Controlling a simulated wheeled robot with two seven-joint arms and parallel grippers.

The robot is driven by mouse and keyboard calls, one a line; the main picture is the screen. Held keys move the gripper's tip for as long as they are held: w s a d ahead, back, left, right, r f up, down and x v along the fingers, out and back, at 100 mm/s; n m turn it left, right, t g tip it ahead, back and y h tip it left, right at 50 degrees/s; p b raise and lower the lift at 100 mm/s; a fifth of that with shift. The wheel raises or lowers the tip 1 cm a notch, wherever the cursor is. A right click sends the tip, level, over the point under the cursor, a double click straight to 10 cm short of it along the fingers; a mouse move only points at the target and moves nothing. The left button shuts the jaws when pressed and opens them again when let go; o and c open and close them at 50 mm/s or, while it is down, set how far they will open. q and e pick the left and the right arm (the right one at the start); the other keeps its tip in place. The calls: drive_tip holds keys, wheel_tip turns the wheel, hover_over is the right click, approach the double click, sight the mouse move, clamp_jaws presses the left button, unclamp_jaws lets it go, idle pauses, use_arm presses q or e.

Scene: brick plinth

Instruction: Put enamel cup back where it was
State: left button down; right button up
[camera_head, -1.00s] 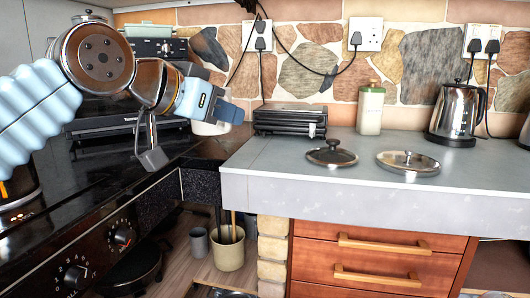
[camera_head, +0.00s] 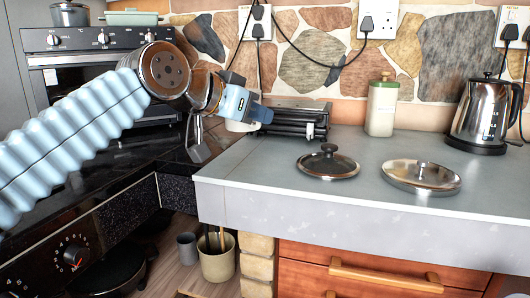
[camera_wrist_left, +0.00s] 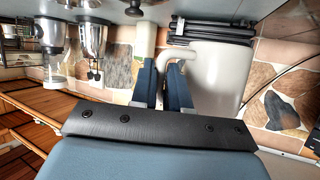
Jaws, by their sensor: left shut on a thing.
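The white enamel cup (camera_head: 237,126) shows in the head view mostly behind my left gripper (camera_head: 265,113), just left of the black toaster-like appliance. In the left wrist view, the cup (camera_wrist_left: 218,80) is large and close, with its curved handle between the blue fingers of my left gripper (camera_wrist_left: 164,84). That gripper is shut on the handle. The cup's base is hidden in the head view, so I cannot tell whether it touches the counter. My right gripper is not in view.
The grey counter (camera_head: 240,177) carries the black appliance (camera_head: 300,121), a pale green-lidded canister (camera_head: 381,107), two pan lids (camera_head: 328,163) (camera_head: 421,177) and a steel kettle (camera_head: 483,115). The black stove (camera_head: 90,215) is at left. Bare counter lies in front of the appliance.

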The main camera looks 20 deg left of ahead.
use_arm(q)
drive_tip(key=w+f, duration=0.1)
drive_tip(key=w, duration=0.1)
drive_tip(key=w+f, duration=0.4)
drive_tip(key=w, duration=0.1)
drive_tip(key=shift+a+f, duration=0.25)
drive_tip(key=f, duration=0.1)
drive_tip(key=w+f+b, duration=0.1)
drive_tip(key=f, duration=0.3)
drive_tip(key=shift+w, duration=0.25)
drive_tip(key=c, duration=1.6)
unclamp_jaws()
drive_tip(key=shift+f+b, duration=0.15)
drive_tip(key=shift+b, duration=0.2)
drive_tip(key=o, duration=0.5)
